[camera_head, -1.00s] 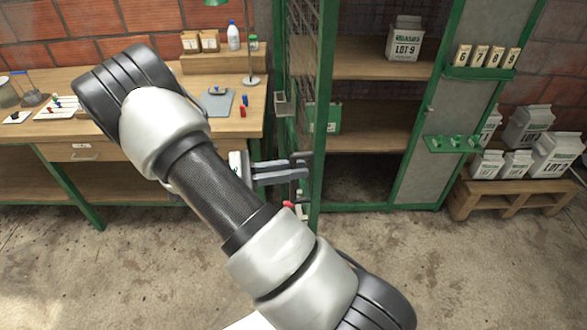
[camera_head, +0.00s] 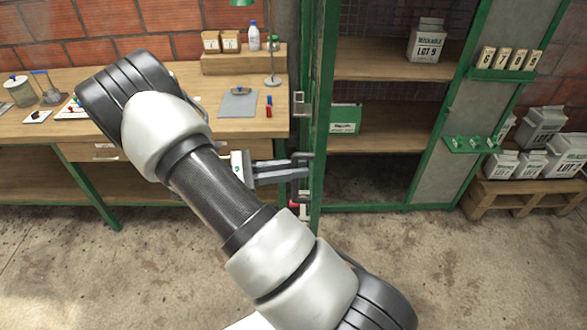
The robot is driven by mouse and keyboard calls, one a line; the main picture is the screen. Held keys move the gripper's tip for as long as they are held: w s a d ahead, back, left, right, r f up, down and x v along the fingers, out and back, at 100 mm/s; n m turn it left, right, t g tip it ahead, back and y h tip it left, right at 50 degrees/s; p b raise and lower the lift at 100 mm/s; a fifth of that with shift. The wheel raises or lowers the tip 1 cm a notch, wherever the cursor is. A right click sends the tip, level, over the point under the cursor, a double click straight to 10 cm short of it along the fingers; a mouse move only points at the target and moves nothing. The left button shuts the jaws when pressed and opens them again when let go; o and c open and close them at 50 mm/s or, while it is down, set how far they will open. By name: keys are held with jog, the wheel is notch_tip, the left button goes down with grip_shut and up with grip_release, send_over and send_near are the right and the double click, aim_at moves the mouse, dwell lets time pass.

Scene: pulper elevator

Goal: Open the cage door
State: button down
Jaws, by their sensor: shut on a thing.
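The cage door (camera_head: 322,100) has a green frame with mesh and stands swung out from the cage (camera_head: 400,206), seen almost edge-on. The cage front beside it is open, showing its wooden shelves. My gripper (camera_head: 298,165) is at the door's left side, low on the frame, its fingers pointing right. It is shut on what looks like the door's handle, which the fingers largely hide. A small grey bracket (camera_head: 299,104) and a red-tipped part (camera_head: 294,204) sit near the door edge, above and below my gripper.
A workbench (camera_head: 180,125) stands at the left, close to my arm. A pallet (camera_head: 515,195) with bags stands at right. The floor in front is clear.

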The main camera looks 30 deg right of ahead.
jog(key=shift+w+a, duration=0.15)
dwell(0.3)
jog(key=c, duration=2)
grip_release()
jog(key=b+v, duration=0.1)
jog(key=v, duration=1.6)
jog(key=shift+a+b, duration=0.2)
jog(key=shift+b, duration=0.2)
